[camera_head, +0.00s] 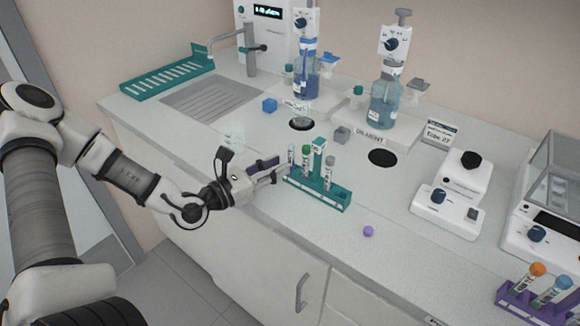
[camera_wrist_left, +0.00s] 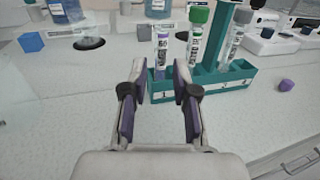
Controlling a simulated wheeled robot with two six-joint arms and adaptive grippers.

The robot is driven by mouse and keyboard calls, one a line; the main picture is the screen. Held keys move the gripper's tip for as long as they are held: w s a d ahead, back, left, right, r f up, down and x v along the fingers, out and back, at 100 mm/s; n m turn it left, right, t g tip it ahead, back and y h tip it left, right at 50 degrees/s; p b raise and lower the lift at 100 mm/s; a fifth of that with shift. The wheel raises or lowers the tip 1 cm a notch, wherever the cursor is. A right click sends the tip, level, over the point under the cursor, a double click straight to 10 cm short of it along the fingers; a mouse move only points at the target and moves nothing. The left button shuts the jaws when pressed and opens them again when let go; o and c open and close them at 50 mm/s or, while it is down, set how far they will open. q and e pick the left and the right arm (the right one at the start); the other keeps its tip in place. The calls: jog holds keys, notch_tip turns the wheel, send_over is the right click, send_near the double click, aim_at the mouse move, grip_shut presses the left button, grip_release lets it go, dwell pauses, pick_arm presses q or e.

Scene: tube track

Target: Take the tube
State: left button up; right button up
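A teal rack (camera_head: 325,196) stands on the counter with several tubes upright in it, and also shows in the left wrist view (camera_wrist_left: 236,77). A teal post (camera_wrist_left: 216,40) rises from the rack between those two. My left gripper (camera_wrist_left: 160,82) is open and empty, level with the rack's left end. Its fingertips point at the purple-labelled tube, with the tube between them in the picture; contact cannot be told. My right gripper is not visible.
A small purple piece (camera_head: 368,231) lies on the counter right of the rack. Behind are bottle dispensers (camera_head: 384,105), a blue cube (camera_head: 269,105) and a grey cube (camera_head: 342,134). A purple rack (camera_head: 516,299) with tubes stands at the right. The counter's front edge is near.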

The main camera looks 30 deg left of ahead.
aim_at(289, 161)
pick_arm(q)
jog(key=x, duration=0.2)
jog(key=b+x, duration=0.1)
jog(key=x, duration=0.1)
jog(key=shift+w+d+f, duration=0.2)
jog(key=shift+f, duration=0.05)
jog(key=shift+w+r, duration=0.15)
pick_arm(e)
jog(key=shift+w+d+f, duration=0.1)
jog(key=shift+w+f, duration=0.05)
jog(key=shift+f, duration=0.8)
pick_arm(q)
grip_shut()
notch_tip(289, 161, up, 10)
jog(key=shift+r+p, duration=0.1)
jog(key=shift+p, duration=1.1)
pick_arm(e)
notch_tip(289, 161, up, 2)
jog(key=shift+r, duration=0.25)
